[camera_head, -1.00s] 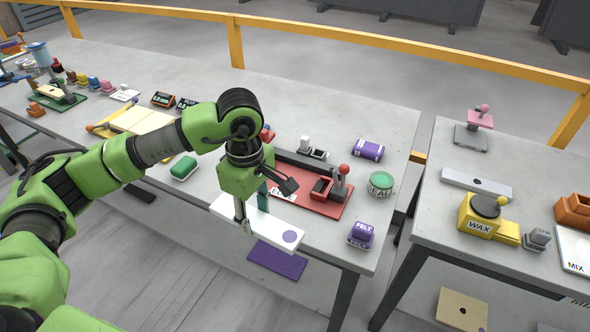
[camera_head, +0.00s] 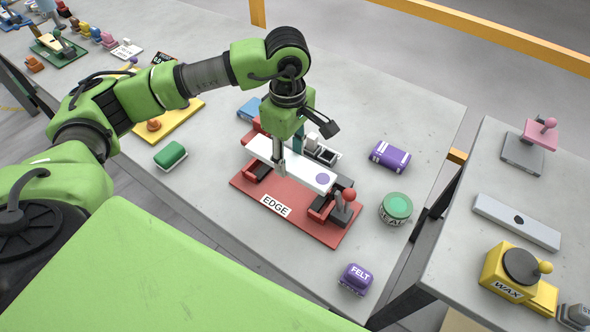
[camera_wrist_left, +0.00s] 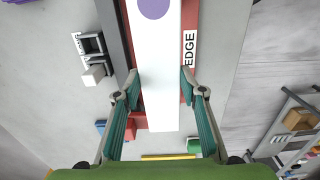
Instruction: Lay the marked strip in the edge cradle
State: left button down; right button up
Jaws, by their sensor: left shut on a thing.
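The marked strip (camera_head: 312,178) is a long white bar with a purple dot near its right end. My right gripper is not in view.
A purple roll (camera_head: 390,156), a green-topped round tin (camera_head: 396,207) and a purple FELT block (camera_head: 355,279) stand right of the cradle. A green block (camera_head: 170,155) lies to its left. A second table with a yellow WAX unit (camera_head: 512,272) stands across a gap.

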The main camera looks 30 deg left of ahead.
aim_at(288, 161)
pick_arm(q)
notch_tip(288, 161, down, 4)
jog(key=shift+s+r+p, duration=0.1)
jog(key=shift+s+p, duration=0.05)
jog(key=shift+p, duration=0.3)
notch_tip(288, 161, down, 4)
jog(key=shift+r+p, duration=0.2)
jog(key=shift+p, duration=0.4)
jog(key=shift+f, duration=0.35)
jog(key=c, duration=1.3)
grip_release()
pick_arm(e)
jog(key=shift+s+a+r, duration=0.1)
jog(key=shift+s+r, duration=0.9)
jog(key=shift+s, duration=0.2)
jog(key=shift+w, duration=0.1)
